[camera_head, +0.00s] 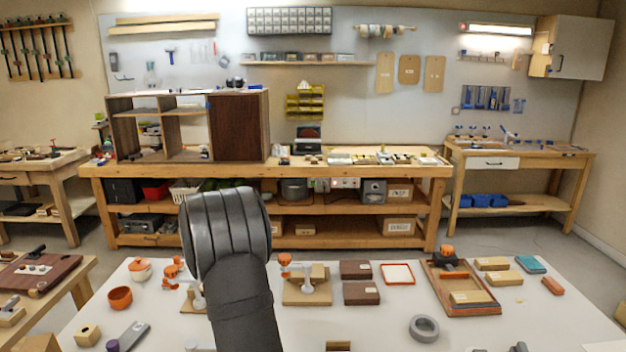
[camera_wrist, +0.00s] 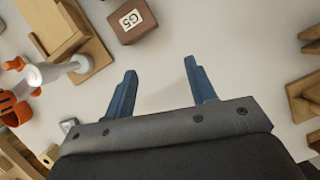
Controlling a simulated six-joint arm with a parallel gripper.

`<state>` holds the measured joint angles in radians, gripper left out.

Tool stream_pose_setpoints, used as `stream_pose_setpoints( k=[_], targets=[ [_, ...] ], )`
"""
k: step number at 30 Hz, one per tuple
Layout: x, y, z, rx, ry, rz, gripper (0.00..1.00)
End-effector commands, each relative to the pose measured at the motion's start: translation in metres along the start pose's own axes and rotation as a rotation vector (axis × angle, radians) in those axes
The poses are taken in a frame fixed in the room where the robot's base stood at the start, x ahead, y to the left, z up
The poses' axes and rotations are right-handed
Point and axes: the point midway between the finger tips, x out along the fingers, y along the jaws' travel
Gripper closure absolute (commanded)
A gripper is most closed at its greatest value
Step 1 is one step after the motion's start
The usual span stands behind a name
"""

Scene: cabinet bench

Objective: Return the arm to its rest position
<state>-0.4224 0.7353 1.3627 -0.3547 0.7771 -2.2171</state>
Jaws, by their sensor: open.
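My gripper (camera_wrist: 161,85) shows in the wrist view with two blue fingers spread apart and nothing between them. It is open above the white table top (camera_wrist: 215,25). In the head view my dark arm rises in the middle foreground, and the gripper itself is hidden. A brown block labelled G5 (camera_wrist: 132,20) lies on the table beyond the fingertips, apart from them. A wooden stand (camera_wrist: 62,32) and a white and orange fixture (camera_wrist: 50,72) lie to the left of the fingers.
The white table (camera_head: 370,325) carries a grey ring (camera_head: 424,328), brown blocks (camera_head: 361,292), an orange-rimmed tray (camera_head: 397,273), a wooden tray (camera_head: 480,308) and an orange bowl (camera_head: 120,298). A workbench with a cabinet (camera_head: 238,125) stands behind. Bare table shows around the ring.

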Motion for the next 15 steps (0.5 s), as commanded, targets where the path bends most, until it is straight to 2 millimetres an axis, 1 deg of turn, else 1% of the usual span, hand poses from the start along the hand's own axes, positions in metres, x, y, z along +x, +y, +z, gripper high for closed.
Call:
stream_pose_setpoints(
  k=[1,15],
  targets=[
    [0.002,-0.010,0.004,0.019,0.001,-0.008,0.49],
    [0.017,-0.098,0.034,0.195,0.002,-0.081,0.49]
  ],
)
